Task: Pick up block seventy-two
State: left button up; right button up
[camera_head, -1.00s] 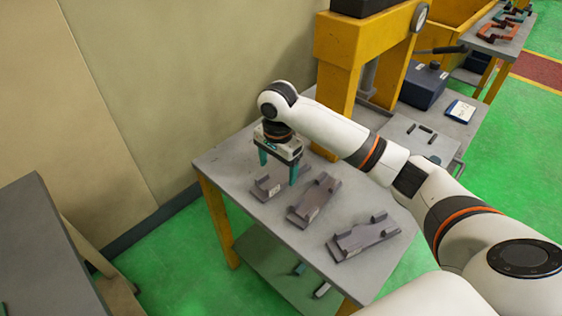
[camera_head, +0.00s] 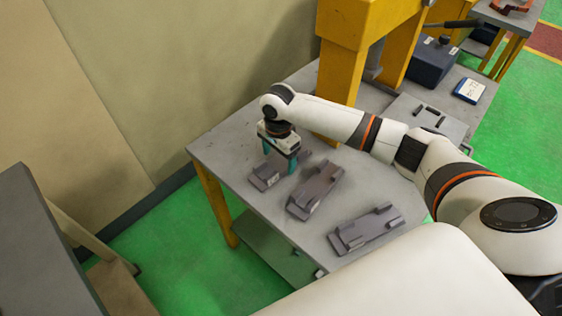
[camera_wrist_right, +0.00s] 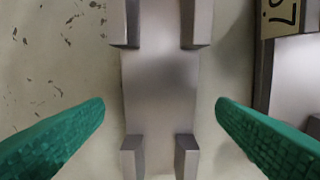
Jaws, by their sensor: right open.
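Three grey metal blocks with raised lugs lie on the grey table: a left one (camera_head: 264,176), a middle one (camera_head: 316,190) and a right one (camera_head: 367,231). Their numbers are too small to read in the head view. My right gripper (camera_head: 279,160) points down at the left block, with its green fingers open and hiding part of it. In the right wrist view the block (camera_wrist_right: 160,85) lies between the two open fingers (camera_wrist_right: 160,125), with a gap on each side. No label shows on it there. My left gripper is out of view.
In the wrist view a neighbouring block (camera_wrist_right: 298,75) with a partly cut-off label lies close on the right. A dark blue box (camera_head: 435,60) is farther back. The wall is at the left.

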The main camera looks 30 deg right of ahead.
jog(key=shift+f, duration=1.15)
jog(key=c, duration=1.5)
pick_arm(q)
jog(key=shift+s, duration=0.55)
pick_arm(e)
jog(key=shift+r, duration=0.2)
